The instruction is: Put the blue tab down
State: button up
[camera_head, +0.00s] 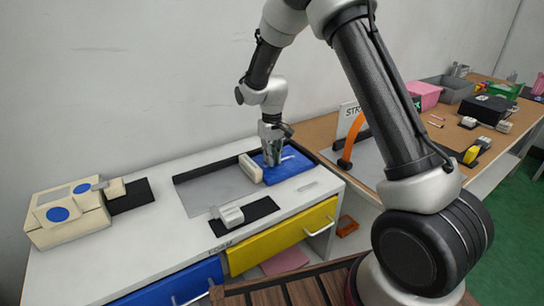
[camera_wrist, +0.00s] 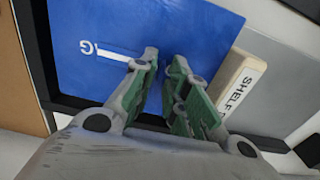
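A flat blue panel (camera_head: 290,168), the only blue piece at my gripper, lies at the right end of the grey recessed area on the white counter. In the wrist view, the blue panel (camera_wrist: 100,25) fills much of the picture and carries a white bar and a letter "G". Whether it lies flat or slightly tilted is hard to tell. My gripper (camera_head: 272,163) points down over its left part. In the wrist view, my gripper's (camera_wrist: 165,60) green-padded fingers are partly apart, with blue showing between them and nothing held. Contact with the panel cannot be told.
A cream block (camera_head: 251,168) labelled "SHELF" stands close left of the panel. A light lever block (camera_head: 230,216) sits on a black plate in front. A cream box (camera_head: 66,222) with blue discs is at far left. An orange upright (camera_head: 352,137) stands right.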

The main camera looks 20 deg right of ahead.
jog(key=shift+o, duration=0.2)
notch_tip(320, 180, up, 12)
jog(key=r, duration=0.1)
jog(key=s+d+r+t, duration=0.1)
jog(key=s+d+r, duration=0.4)
jog(key=r, duration=0.2)
jog(key=s+d+r+m+t, duration=0.1)
jog(key=s+d+r, duration=0.3)
jog(key=s, duration=0.5)
jog(key=s+d+r+m+t, duration=0.15)
jog(key=s+d+r, duration=0.25)
jog(key=s, duration=0.5)
jog(key=s+d+f+m, duration=0.1)
jog(key=s+d, duration=0.2)
jog(key=s, duration=0.8)
jog(key=shift+f+t, duration=0.3)
jog(key=shift+t, duration=0.05)
jog(key=shift+d, duration=0.1)
